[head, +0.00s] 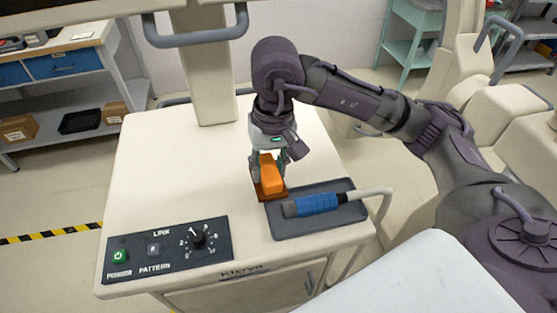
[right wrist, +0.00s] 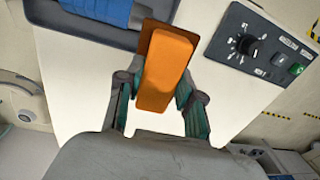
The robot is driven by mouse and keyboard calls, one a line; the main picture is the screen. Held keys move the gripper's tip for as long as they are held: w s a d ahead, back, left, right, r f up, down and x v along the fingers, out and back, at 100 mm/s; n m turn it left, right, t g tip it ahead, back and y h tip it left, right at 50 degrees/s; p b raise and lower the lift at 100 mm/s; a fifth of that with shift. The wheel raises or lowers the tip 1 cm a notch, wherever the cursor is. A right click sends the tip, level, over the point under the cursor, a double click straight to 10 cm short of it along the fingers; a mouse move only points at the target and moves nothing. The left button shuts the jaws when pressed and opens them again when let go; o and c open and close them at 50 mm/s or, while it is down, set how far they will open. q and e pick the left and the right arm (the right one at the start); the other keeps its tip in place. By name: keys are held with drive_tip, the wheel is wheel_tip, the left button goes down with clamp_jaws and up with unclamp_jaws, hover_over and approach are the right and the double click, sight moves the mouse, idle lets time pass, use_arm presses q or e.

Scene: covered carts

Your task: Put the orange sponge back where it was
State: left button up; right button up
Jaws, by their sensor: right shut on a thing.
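The orange sponge (head: 270,174) is a block between the fingers of my right gripper (head: 268,167), over the cream cart top beside the grey tray. In the right wrist view the sponge (right wrist: 166,72) lies lengthwise between the fingers (right wrist: 156,92). A flat brown edge (head: 272,197) shows under and beside the sponge; I cannot tell whether it is a separate pad or the sponge's own underside. Whether the sponge touches the surface is also unclear. My left gripper is not in view.
A grey tray (head: 287,226) with a blue-gripped handpiece (head: 318,203) lies right of the sponge. A dark control panel (head: 168,248) with a knob and buttons is at the front left. The cart top (head: 165,165) is clear at the left and back.

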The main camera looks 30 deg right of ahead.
drive_tip(key=shift+m+h, duration=0.3)
drive_tip(key=shift+h, duration=0.2)
drive_tip(key=w+d+f+p, duration=0.1)
drive_tip(key=w+d, duration=0.1)
drive_tip(key=w, duration=0.1)
drive_tip(key=w+d+f+p, duration=0.1)
drive_tip(key=w+d+f, duration=0.1)
drive_tip(key=w+d, duration=0.1)
drive_tip(key=w+d+f+p, duration=0.1)
drive_tip(key=w+d+p, duration=0.1)
drive_tip(key=w, duration=0.2)
drive_tip(key=shift+w+d+f, duration=0.15)
drive_tip(key=shift+d+f, duration=0.1)
drive_tip(key=shift+d, duration=0.1)
drive_tip(key=shift+w+d+f, duration=0.15)
drive_tip(key=shift+w+f, duration=0.2)
drive_tip(key=shift+f, duration=0.1)
wheel_tip(320, 180, down, 3)
drive_tip(key=shift+f+p, duration=0.1)
drive_tip(key=shift+p, duration=0.9)
drive_tip(key=shift+f, duration=0.3)
drive_tip(key=o, duration=1.1)
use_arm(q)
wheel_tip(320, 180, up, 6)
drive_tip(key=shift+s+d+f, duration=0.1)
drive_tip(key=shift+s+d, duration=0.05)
use_arm(e)
drive_tip(key=shift+r, duration=0.15)
